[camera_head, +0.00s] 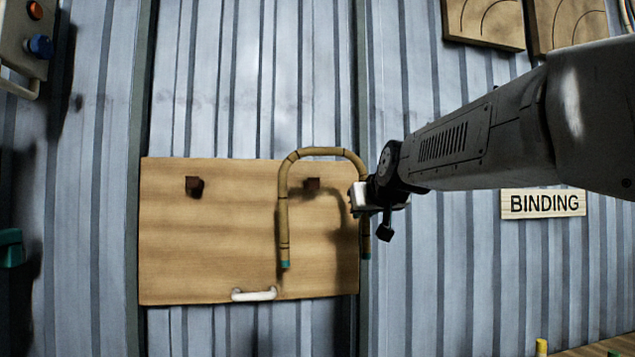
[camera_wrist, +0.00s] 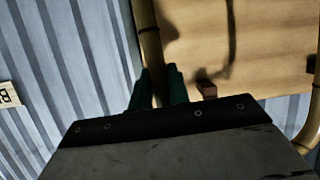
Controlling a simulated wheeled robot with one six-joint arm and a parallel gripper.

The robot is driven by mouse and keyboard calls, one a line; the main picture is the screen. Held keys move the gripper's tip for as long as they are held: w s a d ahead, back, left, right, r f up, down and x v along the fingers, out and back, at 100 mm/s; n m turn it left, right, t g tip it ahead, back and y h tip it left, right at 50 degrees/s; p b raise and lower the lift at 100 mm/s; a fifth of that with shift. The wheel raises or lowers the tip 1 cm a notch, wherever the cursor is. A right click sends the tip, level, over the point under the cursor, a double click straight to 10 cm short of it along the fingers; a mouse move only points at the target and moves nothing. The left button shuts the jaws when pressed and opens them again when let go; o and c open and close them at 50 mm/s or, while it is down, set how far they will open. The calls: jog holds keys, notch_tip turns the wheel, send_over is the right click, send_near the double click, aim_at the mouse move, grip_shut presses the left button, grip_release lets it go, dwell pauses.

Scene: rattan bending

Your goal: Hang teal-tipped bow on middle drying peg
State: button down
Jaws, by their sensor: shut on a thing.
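The bow (camera_head: 325,152) is a tan rattan arch with dark bands and teal tips (camera_head: 286,264), its open end downward. My gripper (camera_head: 360,197) is shut on its right leg, below the bend. In the wrist view, that leg (camera_wrist: 150,45) runs between the teal fingers of my gripper (camera_wrist: 160,78). In the head view, a dark square peg (camera_head: 312,184) appears between the bow's legs, below the arch. Another peg (camera_head: 194,187) is to the left, clear of the bow. I cannot tell how far the bow is from the board.
The pegs are on a wooden board (camera_head: 215,240) on a corrugated wall. A white handle-like piece (camera_head: 254,294) is at its lower edge. A BINDING sign (camera_head: 543,203) hangs at right. A control box (camera_head: 25,40) is at upper left; panels (camera_head: 485,22) are at upper right.

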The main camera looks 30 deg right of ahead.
jog(key=shift+s+d+r, duration=0.15)
jog(key=shift+s+r, duration=0.15)
jog(key=w+d, duration=0.1)
jog(key=w, duration=0.3)
jog(key=w+d+f, duration=0.1)
jog(key=w, duration=0.4)
jog(key=w+d, duration=0.2)
jog(key=w, duration=0.3)
jog(key=shift+w+d+f, duration=0.1)
jog(key=shift+f, duration=0.15)
jog(key=f, duration=0.1)
jog(key=w+f, duration=0.1)
jog(key=shift+d+f, duration=0.15)
jog(key=shift+f, duration=0.6)
jog(key=c, duration=1.3)
grip_release()
jog(key=shift+w, duration=0.1)
